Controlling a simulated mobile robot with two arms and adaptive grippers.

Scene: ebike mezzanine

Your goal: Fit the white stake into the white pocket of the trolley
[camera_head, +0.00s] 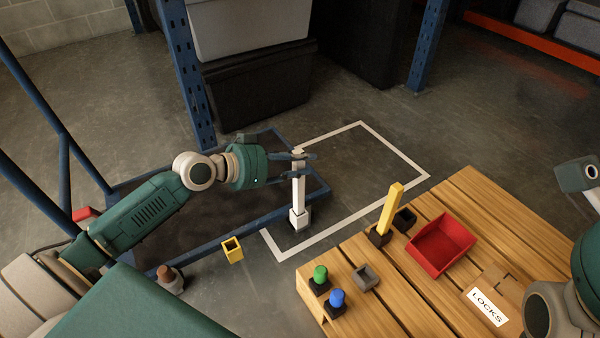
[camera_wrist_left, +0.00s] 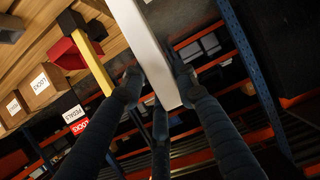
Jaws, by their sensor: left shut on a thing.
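My left gripper (camera_head: 301,168) is shut on the white stake (camera_head: 299,188), near its upper end. The stake stands about upright in the head view. Its lower end meets the white pocket (camera_head: 299,222) at the side of the blue-framed trolley (camera_head: 215,238). I cannot tell how deep the stake sits in the pocket, or whether it only overlaps it in the picture. In the left wrist view the stake (camera_wrist_left: 150,45) runs between the dark fingers (camera_wrist_left: 158,85); the pocket is not seen there. Only parts of my right arm show at the right edge; its fingertips are out of view.
A yellow pocket (camera_head: 232,251) is on the trolley's near side. The wooden bench (camera_head: 405,300) at right bears a yellow stake (camera_head: 391,208), a red bin (camera_head: 442,246), and green (camera_head: 320,274) and blue (camera_head: 337,298) knobs. A blue rack post (camera_head: 187,85) stands behind. White-outlined floor lies beyond the pocket.

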